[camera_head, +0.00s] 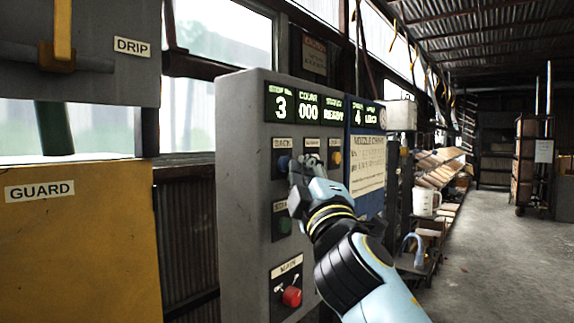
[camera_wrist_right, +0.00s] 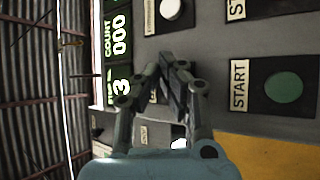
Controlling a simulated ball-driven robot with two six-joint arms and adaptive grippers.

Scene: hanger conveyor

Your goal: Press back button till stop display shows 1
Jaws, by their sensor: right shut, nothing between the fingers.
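The grey control panel (camera_head: 243,150) has a lit display (camera_head: 306,105). Its stop field reads 3, count reads 000 and status reads READY; the stop 3 also shows in the right wrist view (camera_wrist_right: 121,86). A blue button (camera_head: 284,164) sits upper left below the display; its small label looks like BACK but is hard to read. My right gripper (camera_head: 300,170) is shut and empty, its fingertips close in front of the panel just right of the blue button. Contact cannot be told. In the right wrist view, the gripper (camera_wrist_right: 174,80) covers the button behind it. My left gripper is out of view.
A yellow button (camera_head: 336,159) is right of the gripper; a green START button (camera_head: 285,225) is below. A red knob (camera_head: 292,297) is at the bottom. A yellow GUARD panel (camera_head: 80,245) stands left. Shelves and open floor (camera_head: 485,240) lie right.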

